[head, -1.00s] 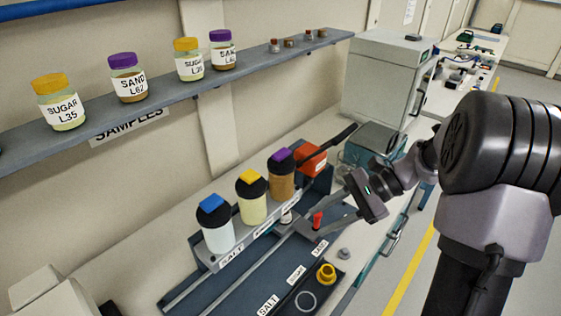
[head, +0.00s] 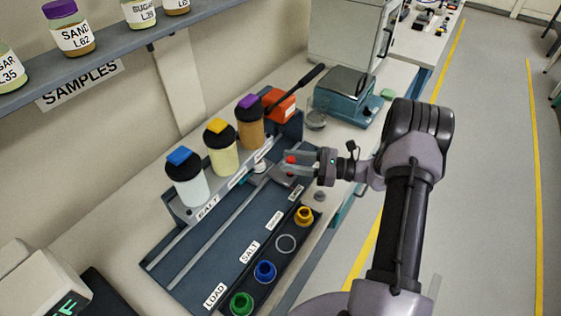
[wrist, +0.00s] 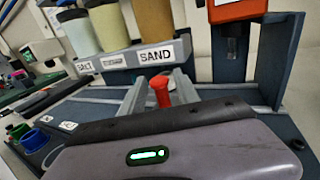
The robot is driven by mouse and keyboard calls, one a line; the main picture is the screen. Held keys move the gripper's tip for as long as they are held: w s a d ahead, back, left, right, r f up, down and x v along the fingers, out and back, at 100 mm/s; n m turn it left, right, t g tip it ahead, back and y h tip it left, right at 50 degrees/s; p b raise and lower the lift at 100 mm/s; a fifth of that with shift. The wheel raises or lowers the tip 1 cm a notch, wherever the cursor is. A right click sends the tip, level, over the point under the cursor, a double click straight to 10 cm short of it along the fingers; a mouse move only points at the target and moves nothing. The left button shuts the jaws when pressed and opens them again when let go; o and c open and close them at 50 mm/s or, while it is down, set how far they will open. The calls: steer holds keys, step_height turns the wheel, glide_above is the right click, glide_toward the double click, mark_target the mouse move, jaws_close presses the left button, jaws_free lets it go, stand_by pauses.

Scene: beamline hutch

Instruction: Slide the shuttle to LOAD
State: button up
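The shuttle (head: 281,179) is a grey carriage on the rails of the dark blue base, at the SAND end. Its upright red knob (head: 291,160) also shows in the wrist view (wrist: 160,92). A small white cup (head: 259,167) sits at its inner side, below the hoppers. The LOAD label (head: 214,295) is at the opposite, near end of the track. My gripper (head: 293,163) is open, with its fingers on either side of the knob. I cannot tell whether they touch it.
Salt (head: 188,184), sugar (head: 222,152) and sand (head: 249,126) hoppers stand along the track. An orange block with a black lever (head: 280,102) is at the far end. Coloured rings (head: 265,271) line the front strip. The rails between shuttle and LOAD look clear.

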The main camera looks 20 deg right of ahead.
mark_target(280, 172)
steer(key=shift+x, duration=1.7)
jaws_close()
